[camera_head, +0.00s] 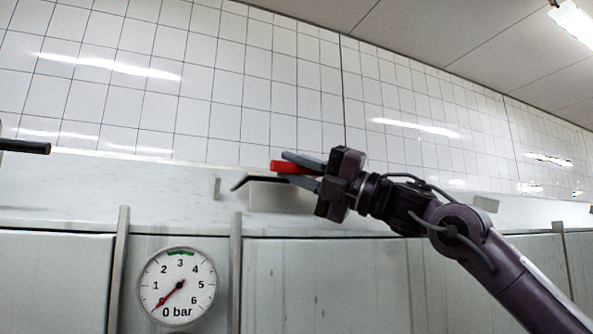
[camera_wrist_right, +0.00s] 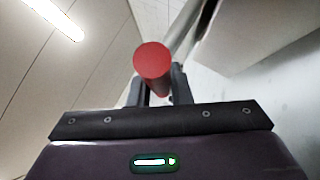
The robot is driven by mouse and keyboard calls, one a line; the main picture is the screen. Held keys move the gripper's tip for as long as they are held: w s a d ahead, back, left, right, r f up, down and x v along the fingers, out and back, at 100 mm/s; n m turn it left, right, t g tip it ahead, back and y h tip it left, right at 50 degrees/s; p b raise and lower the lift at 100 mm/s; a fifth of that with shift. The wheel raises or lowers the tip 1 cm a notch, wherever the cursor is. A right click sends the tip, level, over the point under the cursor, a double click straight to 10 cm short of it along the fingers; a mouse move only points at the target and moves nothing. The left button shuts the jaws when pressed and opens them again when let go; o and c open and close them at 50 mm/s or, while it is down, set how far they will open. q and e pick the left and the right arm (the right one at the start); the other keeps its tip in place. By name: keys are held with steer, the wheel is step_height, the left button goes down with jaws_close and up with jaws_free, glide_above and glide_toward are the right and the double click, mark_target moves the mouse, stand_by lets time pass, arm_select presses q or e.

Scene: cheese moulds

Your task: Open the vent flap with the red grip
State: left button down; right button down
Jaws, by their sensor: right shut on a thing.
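The red grip (camera_head: 283,167) shows between the fingers of my right gripper (camera_head: 302,172) in the head view. In the right wrist view the red grip (camera_wrist_right: 153,61) shows as a round red end between the two fingers of the right gripper (camera_wrist_right: 158,85). The right gripper is shut on it. A dark bent lever (camera_head: 256,180) reaches left from the fingers. A pale block-like panel (camera_head: 268,198) is behind and below the gripper and may be the vent flap; its opening angle is hard to tell. My left gripper is not in view.
A round pressure gauge (camera_head: 177,286) marked 0 bar hangs on the pale front at lower left. A black bar end (camera_head: 28,147) comes in at the left edge. A tiled wall (camera_head: 200,80) stands behind. The space above the gripper is clear.

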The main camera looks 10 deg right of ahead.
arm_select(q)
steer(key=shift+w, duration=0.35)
arm_select(e)
step_height(320, 180, up, 8)
steer(key=w, duration=0.2)
steer(key=shift+a+r, duration=0.15)
steer(key=shift+r, duration=0.05)
steer(key=c, duration=1.3)
jaws_free()
steer(key=shift+s, duration=0.1)
arm_select(q)
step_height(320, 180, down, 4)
steer(key=b, duration=0.4)
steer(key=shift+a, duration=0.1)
arm_select(e)
steer(key=v, duration=0.8)
